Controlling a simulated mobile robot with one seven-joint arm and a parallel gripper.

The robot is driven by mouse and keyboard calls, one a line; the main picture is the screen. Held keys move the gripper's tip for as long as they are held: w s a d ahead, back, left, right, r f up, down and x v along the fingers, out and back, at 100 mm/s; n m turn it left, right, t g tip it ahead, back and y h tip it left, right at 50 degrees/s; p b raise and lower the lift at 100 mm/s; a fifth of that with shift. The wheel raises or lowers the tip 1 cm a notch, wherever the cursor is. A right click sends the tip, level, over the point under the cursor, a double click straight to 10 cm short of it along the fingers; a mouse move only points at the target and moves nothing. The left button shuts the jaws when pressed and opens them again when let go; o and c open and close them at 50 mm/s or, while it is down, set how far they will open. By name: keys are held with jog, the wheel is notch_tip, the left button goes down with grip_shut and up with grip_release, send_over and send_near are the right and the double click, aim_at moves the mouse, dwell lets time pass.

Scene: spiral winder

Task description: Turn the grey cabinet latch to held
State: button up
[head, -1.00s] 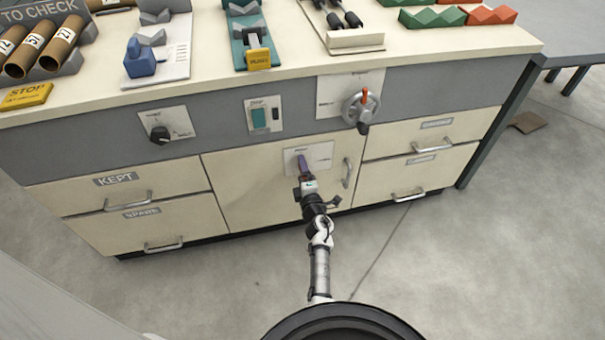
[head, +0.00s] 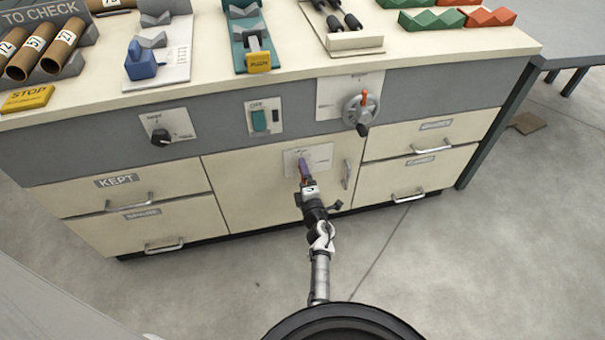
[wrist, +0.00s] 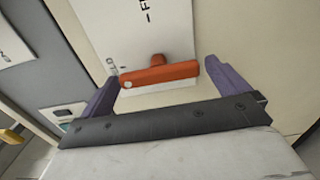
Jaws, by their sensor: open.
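The cabinet latch shows in the wrist view as an orange-red bar (wrist: 160,75) with a round hub behind it, not grey. It sits on a white plate (wrist: 120,25) with dark lettering, partly cut off and hidden. In the head view the plate (head: 321,154) is on the cream cabinet door, and my gripper mostly hides the latch. My gripper (wrist: 163,82) is open, with one purple finger beyond each end of the bar. The bar lies across the gap between them. I cannot tell whether either finger touches it. In the head view my gripper (head: 303,168) is in front of the plate.
A door handle (head: 346,174) is right of the plate. Drawers with handles flank the door. Above are a black knob (head: 160,137), a teal rocker switch (head: 259,120) and a handwheel (head: 361,111). The floor in front is clear.

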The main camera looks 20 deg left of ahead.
jog(key=p+v, duration=0.5)
jog(key=v, duration=0.7)
jog(key=shift+s+d, duration=0.15)
jog(key=shift+s, duration=0.05)
